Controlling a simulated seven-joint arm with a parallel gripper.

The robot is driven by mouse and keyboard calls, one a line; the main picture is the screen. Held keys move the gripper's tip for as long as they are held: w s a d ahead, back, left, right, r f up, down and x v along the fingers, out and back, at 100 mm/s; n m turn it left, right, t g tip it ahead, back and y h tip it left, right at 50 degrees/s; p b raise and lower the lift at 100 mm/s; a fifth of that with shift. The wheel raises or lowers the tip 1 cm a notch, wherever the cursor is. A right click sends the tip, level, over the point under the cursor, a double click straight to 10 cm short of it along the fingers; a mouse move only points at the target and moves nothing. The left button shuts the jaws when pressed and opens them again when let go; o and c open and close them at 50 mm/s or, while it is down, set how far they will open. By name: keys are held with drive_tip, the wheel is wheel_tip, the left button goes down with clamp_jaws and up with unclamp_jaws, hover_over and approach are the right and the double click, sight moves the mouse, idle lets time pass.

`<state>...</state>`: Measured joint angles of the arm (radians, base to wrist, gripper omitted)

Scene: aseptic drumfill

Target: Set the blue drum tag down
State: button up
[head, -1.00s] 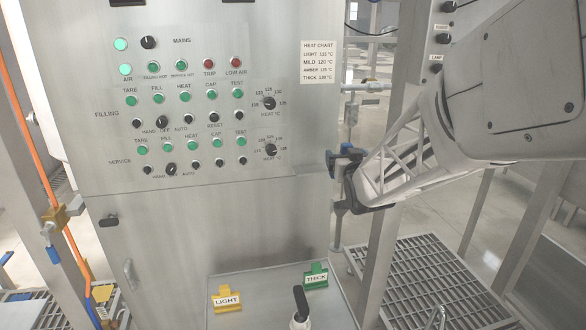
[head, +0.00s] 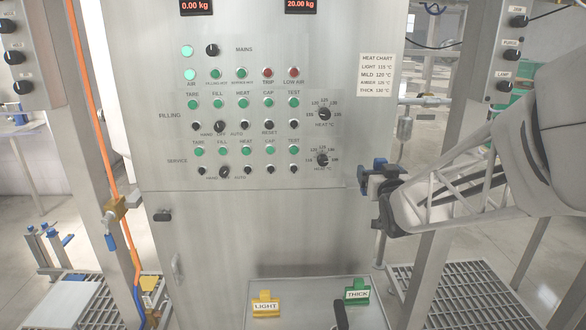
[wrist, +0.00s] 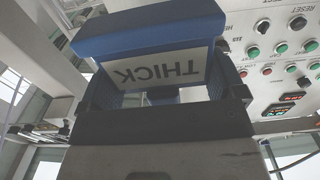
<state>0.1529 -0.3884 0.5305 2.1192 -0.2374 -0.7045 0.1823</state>
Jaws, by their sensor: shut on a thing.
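The blue drum tag (wrist: 150,32) shows large in the wrist view, with a white label (wrist: 165,70) reading THICK, upside down there. My gripper (wrist: 163,95) is shut on the tag, with a dark finger on either side of it. In the head view the blue tag (head: 374,164) is in my gripper (head: 378,185), in the air at the right edge of the control cabinet. Its label cannot be read there.
The control cabinet (head: 270,225) with buttons and knobs stands behind the shelf. A heat chart (head: 377,75) is on its upper right. Steel posts stand on both sides, with an orange hose (head: 85,110) at left. The shelf between the two tags is bare.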

approach(364, 161)
drive_tip(key=w+r, duration=0.2)
drive_tip(key=w, duration=0.1)
drive_tip(key=w+r, duration=0.1)
drive_tip(key=w, duration=0.1)
drive_tip(key=shift+a+r, duration=0.1)
drive_tip(key=shift+r, duration=0.25)
idle(0.4)
drive_tip(key=shift+w+f, duration=0.15)
drive_tip(key=shift+w, duration=0.6)
drive_tip(key=shift+f, duration=1.5)
drive_tip(key=shift+f, duration=0.25)
drive_tip(key=o, duration=0.7)
drive_tip(key=shift+c, duration=0.2)
drive_tip(key=s, duration=0.7)
drive_tip(key=shift+s+d, duration=0.25)
drive_tip(key=shift+s, duration=0.1)
drive_tip(key=shift+s, duration=0.1)
